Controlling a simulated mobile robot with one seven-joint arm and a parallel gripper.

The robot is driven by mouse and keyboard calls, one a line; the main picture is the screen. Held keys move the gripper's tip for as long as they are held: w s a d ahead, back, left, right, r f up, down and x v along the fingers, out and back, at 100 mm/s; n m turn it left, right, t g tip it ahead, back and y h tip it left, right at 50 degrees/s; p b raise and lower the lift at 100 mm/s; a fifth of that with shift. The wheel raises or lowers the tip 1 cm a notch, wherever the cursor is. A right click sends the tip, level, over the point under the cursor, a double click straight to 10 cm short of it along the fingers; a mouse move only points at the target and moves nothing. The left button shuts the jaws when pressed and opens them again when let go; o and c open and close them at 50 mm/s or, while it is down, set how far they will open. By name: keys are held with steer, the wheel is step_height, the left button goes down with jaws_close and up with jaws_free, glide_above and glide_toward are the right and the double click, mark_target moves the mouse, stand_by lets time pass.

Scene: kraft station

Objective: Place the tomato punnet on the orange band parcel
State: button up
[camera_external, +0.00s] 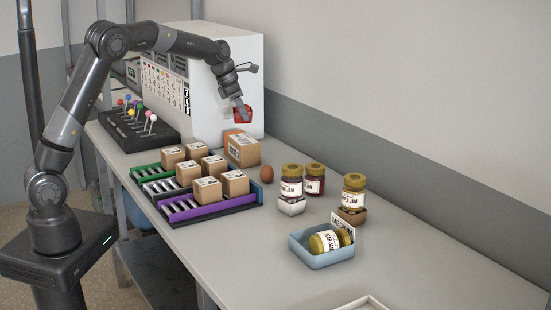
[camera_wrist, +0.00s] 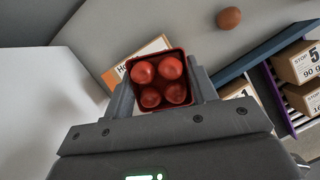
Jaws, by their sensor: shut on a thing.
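The tomato punnet (camera_external: 243,116) is a small red tray, held in the air by my gripper (camera_external: 241,107). In the wrist view the punnet (camera_wrist: 157,57) shows several red tomatoes and sits between the two fingers of my gripper (camera_wrist: 163,90), which is shut on it. The orange band parcel (camera_external: 243,151) is a brown box with a white label, standing on the bench below the punnet, with a visible gap between them. In the wrist view the parcel (camera_wrist: 116,74) lies beneath the punnet, which hides much of it.
A white cabinet (camera_external: 220,60) stands close behind the parcel. Several brown cartons (camera_external: 207,189) sit on coloured roller lanes in front of it. A brown egg (camera_external: 267,174) lies to its right. Jam jars (camera_external: 292,185) and a blue tray (camera_external: 327,262) are farther right.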

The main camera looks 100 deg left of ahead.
steer(key=a+f, duration=0.1)
steer(key=s+a+f, duration=0.1)
steer(key=a, duration=0.1)
steer(key=s+a+f, duration=0.1)
steer(key=shift+a, duration=0.4)
steer(key=shift+f, duration=2.05)
steer(key=o, duration=1)
steer(key=shift+f, duration=0.15)
steer(key=v, duration=1.2)
steer(key=shift+d, duration=0.1)
